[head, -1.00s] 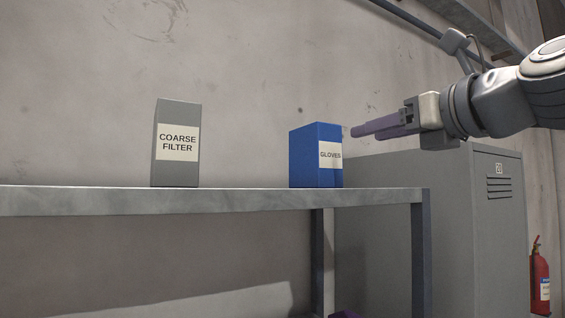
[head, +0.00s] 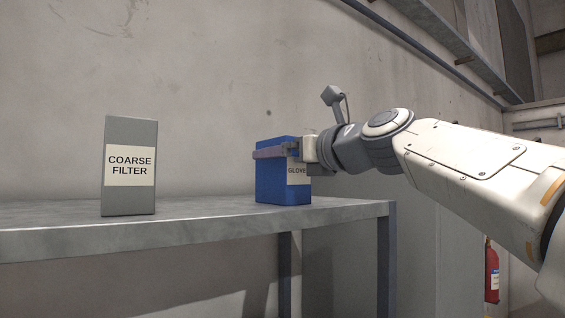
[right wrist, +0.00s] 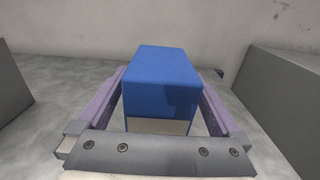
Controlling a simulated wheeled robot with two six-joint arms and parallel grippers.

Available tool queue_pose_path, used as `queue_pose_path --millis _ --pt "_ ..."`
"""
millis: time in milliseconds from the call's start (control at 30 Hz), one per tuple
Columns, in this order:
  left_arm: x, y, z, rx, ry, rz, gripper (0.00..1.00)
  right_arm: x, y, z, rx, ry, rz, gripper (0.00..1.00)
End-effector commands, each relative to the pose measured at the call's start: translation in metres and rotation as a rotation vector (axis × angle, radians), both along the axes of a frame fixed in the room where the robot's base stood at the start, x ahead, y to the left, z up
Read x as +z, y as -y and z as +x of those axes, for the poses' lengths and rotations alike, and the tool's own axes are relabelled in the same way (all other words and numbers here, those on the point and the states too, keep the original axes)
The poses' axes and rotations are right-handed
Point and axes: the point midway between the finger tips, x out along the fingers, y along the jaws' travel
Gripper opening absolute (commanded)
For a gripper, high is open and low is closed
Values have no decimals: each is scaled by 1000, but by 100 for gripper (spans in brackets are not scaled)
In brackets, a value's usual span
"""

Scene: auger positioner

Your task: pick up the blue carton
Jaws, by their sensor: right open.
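The blue carton (head: 271,185) stands upright on the grey shelf near its right end, with a pale label reading GLOVES partly hidden by my gripper. My right gripper (head: 278,151) reaches in from the right at the carton's upper part. In the right wrist view the blue carton (right wrist: 160,82) sits between the two purple fingers of my right gripper (right wrist: 167,98), with a finger along each side. The fingers are open, with a narrow gap showing on both sides of the carton. My left gripper is not in view.
A grey carton (head: 130,135) labelled COARSE FILTER stands to the left on the shelf (head: 200,224), well apart from the blue one. A wall rises behind. A grey locker (head: 345,260) stands right of the shelf, and a red fire extinguisher (head: 491,272) is at far right.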

Motion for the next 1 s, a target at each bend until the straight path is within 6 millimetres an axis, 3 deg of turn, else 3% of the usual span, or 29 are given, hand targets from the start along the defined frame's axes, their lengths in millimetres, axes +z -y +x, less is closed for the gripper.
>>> queue_pose_path --millis 267,533,833,1000 --pt "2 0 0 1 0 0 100 -1 -3 4 -1 1 0 100" --pt "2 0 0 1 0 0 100 0 -2 4 -1 1 0 2" --pt "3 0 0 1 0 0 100 4 -2 3 -1 4 2 2" --pt "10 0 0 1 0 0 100 21 -2 3 -1 6 2 2"
